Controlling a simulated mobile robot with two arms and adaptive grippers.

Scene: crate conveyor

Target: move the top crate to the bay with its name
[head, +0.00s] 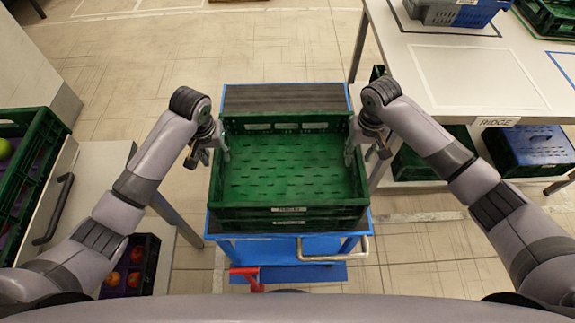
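The top crate (291,212) is green, slatted and empty. It sits level on another green crate (290,226) on a blue cart (283,247). A small label on its near wall is too small to read. My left gripper (207,156) is at the crate's left wall, with one finger on the inner side and one outside. My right gripper (366,155) is at the right wall in the same way. Both look open, with the fingers spread. Whether they touch the walls cannot be told.
A white table (470,75) at right has outlined bays, a RIDGE sign (494,122) and a grey-and-blue crate (455,12). Crates (530,150) stand underneath. At left are a green crate (40,150) with fruit and a dark crate (150,250). Floor behind the cart is clear.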

